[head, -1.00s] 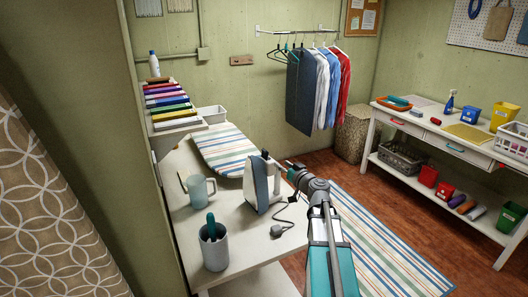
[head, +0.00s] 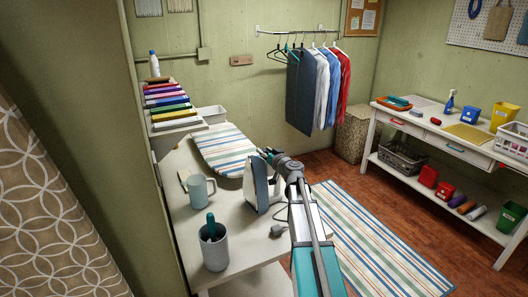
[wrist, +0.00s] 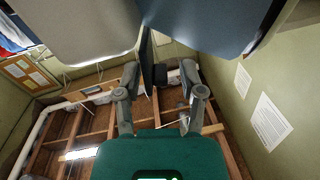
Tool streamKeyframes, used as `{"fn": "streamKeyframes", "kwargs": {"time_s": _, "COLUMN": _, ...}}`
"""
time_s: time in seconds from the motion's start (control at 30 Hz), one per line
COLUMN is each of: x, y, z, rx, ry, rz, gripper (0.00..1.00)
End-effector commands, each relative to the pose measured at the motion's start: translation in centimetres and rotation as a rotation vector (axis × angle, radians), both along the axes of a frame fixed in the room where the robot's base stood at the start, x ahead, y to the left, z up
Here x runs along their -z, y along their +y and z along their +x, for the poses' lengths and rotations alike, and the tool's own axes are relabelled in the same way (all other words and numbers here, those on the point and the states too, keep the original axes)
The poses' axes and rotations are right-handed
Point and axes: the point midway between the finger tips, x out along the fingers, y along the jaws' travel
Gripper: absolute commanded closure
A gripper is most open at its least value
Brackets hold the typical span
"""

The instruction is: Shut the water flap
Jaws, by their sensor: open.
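The iron (head: 257,184) stands on end on the white table, blue-grey face and white body showing. The water flap cannot be made out for certain in the head view. My gripper (head: 268,154) is at the iron's top end, partly covering it. In the wrist view the iron's white part (wrist: 85,30) and blue-grey part (wrist: 200,22) fill the top. My gripper (wrist: 160,75) is open there, its two fingers apart. A thin dark piece (wrist: 147,60) shows between the fingers; I cannot tell whether it is the flap or whether a finger touches it.
A light blue mug (head: 198,189) and a grey cup (head: 213,250) stand on the table (head: 240,232) left of the iron. A striped ironing board (head: 222,150) lies behind. The iron's cord runs to the right. Striped rug and floor are clear at right.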

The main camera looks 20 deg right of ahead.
Motion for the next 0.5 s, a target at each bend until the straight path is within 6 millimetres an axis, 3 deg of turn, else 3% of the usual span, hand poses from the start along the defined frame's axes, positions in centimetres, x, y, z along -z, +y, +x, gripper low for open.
{"fn": "streamKeyframes", "kwargs": {"time_s": 0.43, "x": 0.0, "y": 0.13, "z": 0.6, "rx": 0.0, "ry": 0.0, "rz": 0.0, "gripper": 0.49}}
{"fn": "streamKeyframes", "kwargs": {"time_s": 0.5, "x": 0.0, "y": 0.13, "z": 0.6, "rx": 0.0, "ry": 0.0, "rz": 0.0, "gripper": 0.62}}
